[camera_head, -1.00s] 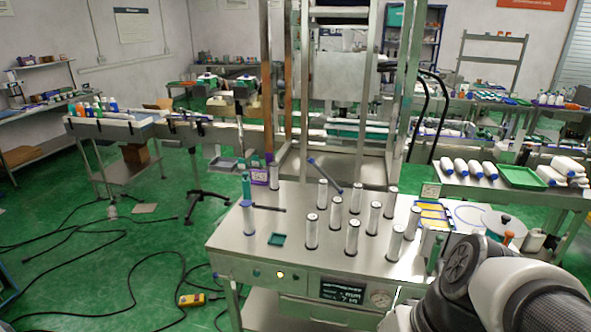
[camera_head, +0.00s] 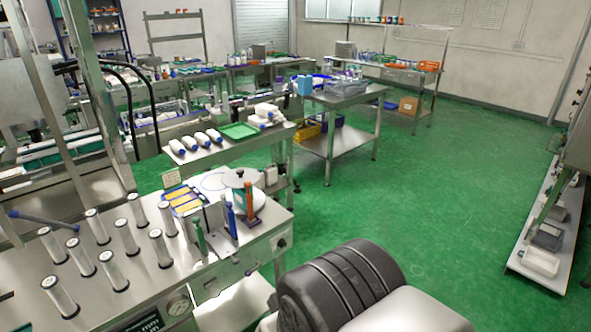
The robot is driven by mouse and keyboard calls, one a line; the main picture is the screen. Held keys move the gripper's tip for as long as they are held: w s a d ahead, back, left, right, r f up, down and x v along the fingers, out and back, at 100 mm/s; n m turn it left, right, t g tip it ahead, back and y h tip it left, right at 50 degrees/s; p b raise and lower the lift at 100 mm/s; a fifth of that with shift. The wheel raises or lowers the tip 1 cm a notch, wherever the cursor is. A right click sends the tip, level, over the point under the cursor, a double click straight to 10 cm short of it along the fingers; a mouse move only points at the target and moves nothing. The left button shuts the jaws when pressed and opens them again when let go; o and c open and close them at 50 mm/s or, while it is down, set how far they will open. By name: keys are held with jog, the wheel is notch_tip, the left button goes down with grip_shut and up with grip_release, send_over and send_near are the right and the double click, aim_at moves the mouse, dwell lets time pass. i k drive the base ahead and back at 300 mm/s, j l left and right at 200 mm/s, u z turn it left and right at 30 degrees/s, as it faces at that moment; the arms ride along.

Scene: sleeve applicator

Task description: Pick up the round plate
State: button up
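A flat round grey plate (camera_head: 238,178) with a small dark knob at its middle is at the right end of the steel workbench (camera_head: 120,290). Something teal shows just under it. A wider pale round disc (camera_head: 258,203) shows lower down, partly hidden behind upright coloured handles. I cannot tell which of the two is the task's round plate. My arm fills the bottom centre and right of the view, in front of the bench and apart from both. My gripper is not in view.
Several clear white-filled cylinders (camera_head: 113,268) stand on the bench's left part. A blue handle (camera_head: 231,220), a green one (camera_head: 200,238) and an orange one (camera_head: 249,200) stand close before the discs. A yellow-slotted tray (camera_head: 183,200) lies left. Green floor (camera_head: 450,200) is open at right.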

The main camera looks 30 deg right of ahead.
aim_at(235, 179)
jog(key=z, duration=0.45)
jog(key=i+l+z, duration=0.3)
jog(key=i+z, duration=0.15)
jog(key=i+l+z, duration=0.15)
jog(key=i+z, duration=0.8)
jog(key=i+u, duration=0.9)
jog(key=i+l+u, duration=0.25)
jog(key=u, duration=0.2)
jog(key=i+u, duration=0.25)
jog(key=u, duration=0.15)
jog(key=i+u, duration=0.2)
jog(key=u, duration=0.2)
jog(key=i+u, duration=0.25)
jog(key=u, duration=0.15)
jog(key=i+l+u, duration=0.2)
jog(key=u, duration=0.2)
